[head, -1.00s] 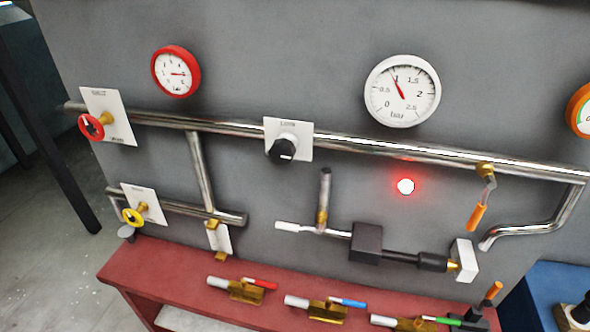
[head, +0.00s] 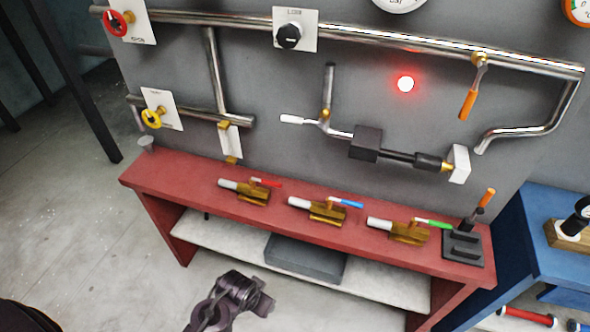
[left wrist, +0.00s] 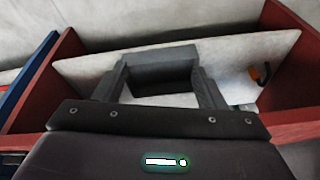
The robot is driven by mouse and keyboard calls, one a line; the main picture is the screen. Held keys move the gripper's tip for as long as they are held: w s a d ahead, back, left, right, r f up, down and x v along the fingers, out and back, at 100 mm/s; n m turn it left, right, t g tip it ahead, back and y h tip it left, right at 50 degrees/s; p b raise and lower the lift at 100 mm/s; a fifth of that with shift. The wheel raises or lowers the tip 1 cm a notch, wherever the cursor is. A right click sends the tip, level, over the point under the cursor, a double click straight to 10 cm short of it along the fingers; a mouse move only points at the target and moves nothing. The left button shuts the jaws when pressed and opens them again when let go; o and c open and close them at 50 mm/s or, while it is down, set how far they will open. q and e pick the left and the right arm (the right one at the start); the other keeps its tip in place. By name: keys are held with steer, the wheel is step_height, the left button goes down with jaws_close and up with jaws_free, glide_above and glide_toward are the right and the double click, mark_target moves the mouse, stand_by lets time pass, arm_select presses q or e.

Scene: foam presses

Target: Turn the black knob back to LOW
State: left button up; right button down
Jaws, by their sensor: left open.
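The black knob (head: 289,36) sits on a white plate (head: 308,17) on the upper pipe, near the top of the head view. The plate's lettering and the knob's setting are too small to read. My left gripper (head: 262,297) is low in the head view, in front of the red bench and well below the knob. In the left wrist view its two fingers (left wrist: 160,82) are apart, with nothing held between them. The knob is not seen in the left wrist view. My right gripper is not in view.
The red bench (head: 150,181) carries several brass valves and a black stand (head: 470,247). A dark grey box (head: 305,258) lies on its lower shelf. Red (head: 119,24) and yellow (head: 152,118) handwheels are left of the knob. A red lamp (head: 405,84) glows on the wall.

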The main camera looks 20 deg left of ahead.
arm_select(q)
steer(key=w+d+r+m+t, duration=0.15)
steer(key=w+r, duration=0.25)
steer(key=r, duration=0.5)
steer(key=w+r+m+t, duration=0.2)
steer(key=w+r+m, duration=0.1)
steer(key=r, duration=0.5)
steer(key=m+t, duration=1.1)
steer(key=m, duration=1.6)
glide_toward(286, 37)
steer(key=w, duration=0.4)
steer(key=shift+w+a+f+p, duration=0.1)
steer(key=shift+a+p, duration=0.05)
steer(key=shift+p, duration=0.15)
steer(key=shift+w, duration=0.35)
steer(key=w+p, duration=0.1)
steer(key=w, duration=0.2)
steer(key=w+p, duration=0.2)
steer(key=w, duration=0.1)
steer(key=shift+d, duration=0.2)
steer(key=shift+w, duration=0.45)
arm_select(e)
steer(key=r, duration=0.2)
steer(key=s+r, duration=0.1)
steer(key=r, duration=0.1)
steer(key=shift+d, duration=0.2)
